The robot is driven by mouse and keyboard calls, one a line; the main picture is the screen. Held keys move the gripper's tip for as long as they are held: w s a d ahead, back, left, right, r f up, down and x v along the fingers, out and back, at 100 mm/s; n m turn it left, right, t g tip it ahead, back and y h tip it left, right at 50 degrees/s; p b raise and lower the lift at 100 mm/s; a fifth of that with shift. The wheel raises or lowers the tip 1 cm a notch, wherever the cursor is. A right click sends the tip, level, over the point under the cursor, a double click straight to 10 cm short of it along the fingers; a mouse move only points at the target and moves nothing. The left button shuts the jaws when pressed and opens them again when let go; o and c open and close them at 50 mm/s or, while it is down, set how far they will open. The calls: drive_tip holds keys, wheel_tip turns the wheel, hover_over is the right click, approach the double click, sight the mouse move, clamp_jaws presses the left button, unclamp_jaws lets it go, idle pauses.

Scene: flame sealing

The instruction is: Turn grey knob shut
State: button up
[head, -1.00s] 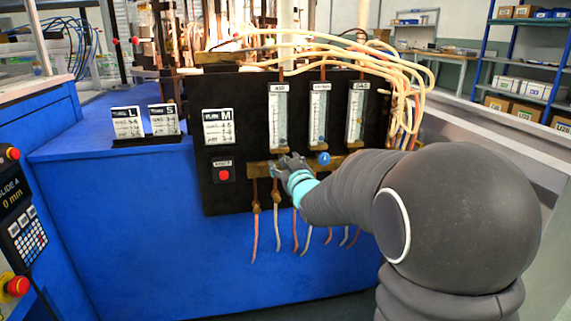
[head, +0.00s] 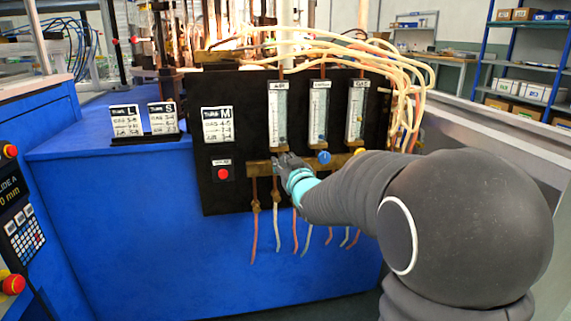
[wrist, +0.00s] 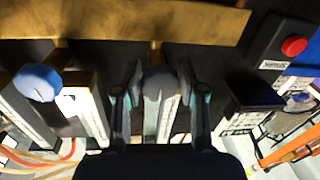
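My gripper (head: 284,161) is at the brass bar under the leftmost flow tube on the black panel. In the wrist view my gripper (wrist: 158,97) is open, one finger on each side of the grey knob (wrist: 158,84). Dark gaps show between the knob and both fingers, so neither seems to touch it. In the head view my gripper hides the grey knob. The blue knob (head: 323,157) sits just right of my gripper, and also shows at the left of the wrist view (wrist: 38,83).
A yellow knob (head: 360,151) shows farther right, partly behind my arm. A red button (head: 223,173) is left of my gripper, and shows at the right of the wrist view (wrist: 293,46). The brass bar (wrist: 120,18) crosses the wrist view's top. Hoses hang below it.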

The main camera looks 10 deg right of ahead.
drive_tip(key=shift+o, duration=1)
drive_tip(key=shift+s, duration=0.1)
drive_tip(key=s+d, duration=0.1)
drive_tip(key=s, duration=1)
drive_tip(key=shift+s+d, duration=0.15)
drive_tip(key=shift+s, duration=0.2)
drive_tip(key=shift+f, duration=0.15)
